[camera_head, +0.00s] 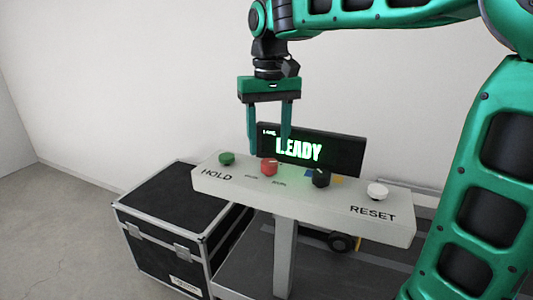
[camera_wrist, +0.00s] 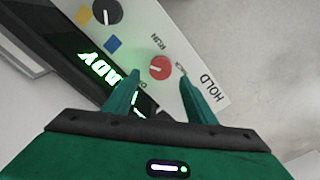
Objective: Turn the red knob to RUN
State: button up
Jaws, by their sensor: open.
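The red knob (camera_head: 269,167) sits on the light grey panel (camera_head: 225,184), between the green button and a black knob. In the wrist view the red knob (camera_wrist: 160,67) carries a short white mark and has small labels around it, one reading RUN (camera_wrist: 157,42). I cannot tell for sure which label the mark points at. My gripper (camera_head: 270,146) points down above the red knob, fingers apart and empty. In the wrist view the fingertips (camera_wrist: 160,79) lie on either side of the knob, seemingly still above it. The fingers partly hide the other labels.
The green HOLD button (camera_head: 227,158) is left of the knob. A black knob (camera_head: 321,178) and white RESET button (camera_head: 377,190) are right. A display (camera_head: 340,155) reading "READY", partly covered by a finger, stands behind. A black case (camera_head: 165,220) stands on the floor at left.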

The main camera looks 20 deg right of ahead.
aim_at(269, 160)
notch_tip(269, 160, up, 7)
jog(key=shift+f, duration=0.2)
dwell(0.5)
